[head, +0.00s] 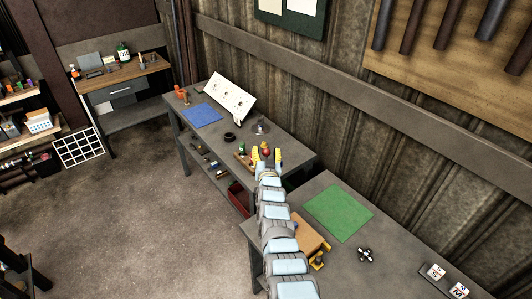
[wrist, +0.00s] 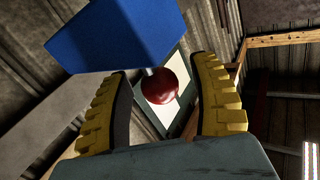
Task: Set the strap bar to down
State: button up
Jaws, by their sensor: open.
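My gripper (head: 267,156) is over the right end of the middle workbench, its two yellow fingers spread apart. In the wrist view my gripper (wrist: 163,75) is open, with one finger on each side of a dark red ball (wrist: 160,88). The ball has a short pale stem at its top, close under a blue block (wrist: 125,35). I see no clear contact between the fingers and the ball. A small red and yellow thing (head: 266,148) shows between the fingers in the head view. I cannot clearly make out the strap bar in either view.
The middle bench carries a blue mat (head: 203,115), a tilted white board (head: 231,98), a dark ring (head: 229,137) and small items. The near bench has a green mat (head: 338,212), a dark four-armed piece (head: 366,254) and white blocks (head: 437,271). The corrugated wall stands close behind.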

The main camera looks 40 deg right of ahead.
grip_shut()
jog(key=shift+s+f+b, duration=0.3)
jog(key=shift+b, duration=0.75)
